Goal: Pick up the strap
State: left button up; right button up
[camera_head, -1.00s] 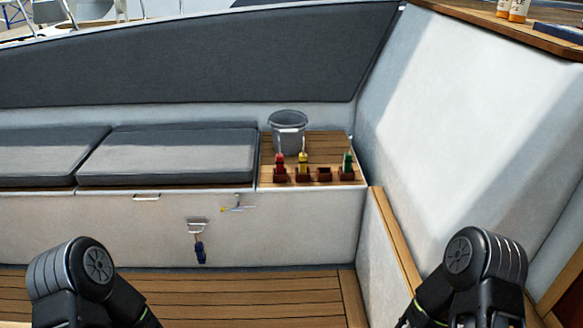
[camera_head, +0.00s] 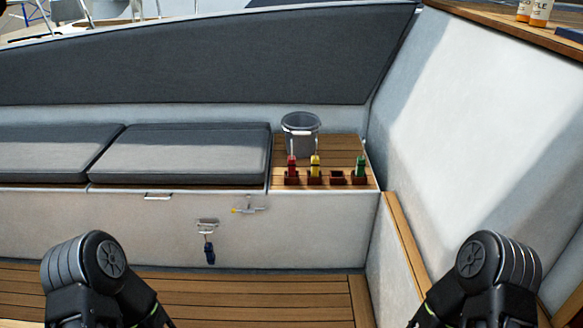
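A small dark blue strap (camera_head: 209,250) hangs from a metal bracket (camera_head: 208,226) on the white front wall below the bench seat. It hangs roughly upright, above the wooden floor. My two arms show at the bottom left and bottom right corners. Both grippers are out of the frame, so whether they are open or shut is hidden. Neither arm is near the strap in the picture.
Grey cushions (camera_head: 185,153) cover the bench. A grey bucket (camera_head: 301,135) and red, yellow and green-topped items in wooden holders stand on the wooden bench end (camera_head: 345,146). A valve-like fitting (camera_head: 249,210) sits beside the bracket. The wooden floor (camera_head: 260,295) is clear.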

aim_at(292, 159)
jog(key=i, duration=1.1)
jog(key=u, duration=0.95)
